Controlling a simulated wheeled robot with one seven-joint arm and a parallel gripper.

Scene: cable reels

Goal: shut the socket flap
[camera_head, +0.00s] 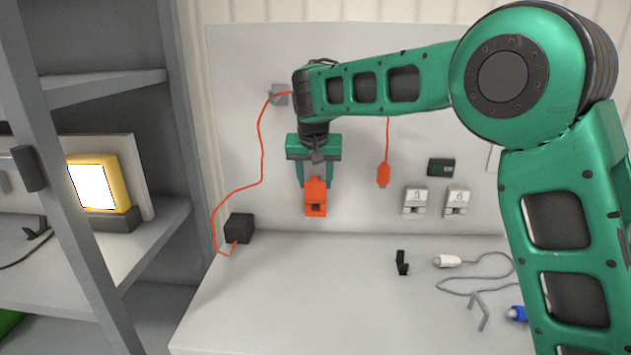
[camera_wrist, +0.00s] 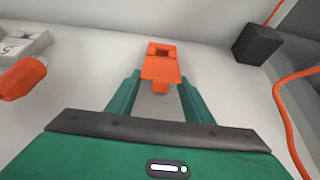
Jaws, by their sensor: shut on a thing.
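An orange socket (camera_head: 316,209) is on the pale back panel, low down near the bench, and its dark opening shows. It also shows in the wrist view (camera_wrist: 161,51). Its orange flap (camera_wrist: 160,71) stands out from the socket toward my gripper, so the opening is uncovered. My gripper (camera_head: 315,181) points down in front of the panel, and its two green fingers are on either side of the flap. In the wrist view my gripper (camera_wrist: 161,80) is closed on the flap, and its lower edge lies between the fingers.
An orange plug (camera_head: 383,174) hangs to the right. Two grey sockets (camera_head: 415,201) (camera_head: 456,201) and a black box (camera_head: 441,167) are on the panel. A black block (camera_head: 239,228) with an orange cable stands left. A black clip (camera_head: 401,262) and white plug (camera_head: 447,261) lie on the bench.

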